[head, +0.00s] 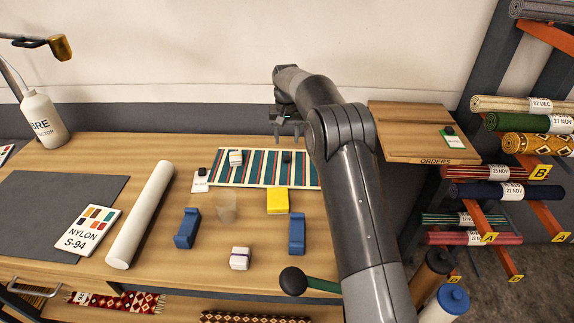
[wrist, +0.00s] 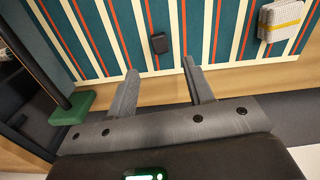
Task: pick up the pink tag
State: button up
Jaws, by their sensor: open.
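I see no pink tag in either view. My gripper (head: 288,138) is open and empty above the back edge of the striped rug sample (head: 222,173). In the wrist view my gripper (wrist: 158,82) has its two fingers apart, with nothing between them. A small black block (wrist: 159,43) lies on the rug beyond the fingertips; it also shows in the head view (head: 286,157). A white tag (head: 200,184) with a black weight on it lies at the rug's left end. A green-edged tag (head: 453,141) with a dark knob lies on the right side table.
A white block (head: 236,158) stands on the rug. A yellow block (head: 278,201), blue blocks (head: 187,228), a clear cup (head: 226,208) and a white banded block (head: 240,258) stand in front. A white roll (head: 141,214) lies left. Rolled rugs fill the right rack.

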aim_at(286, 157)
jog(key=f, duration=0.7)
jog(key=shift+s+f, duration=0.25)
jog(key=shift+f, duration=0.05)
jog(key=shift+c, duration=0.2)
grip_shut()
jog(key=shift+r, duration=0.15)
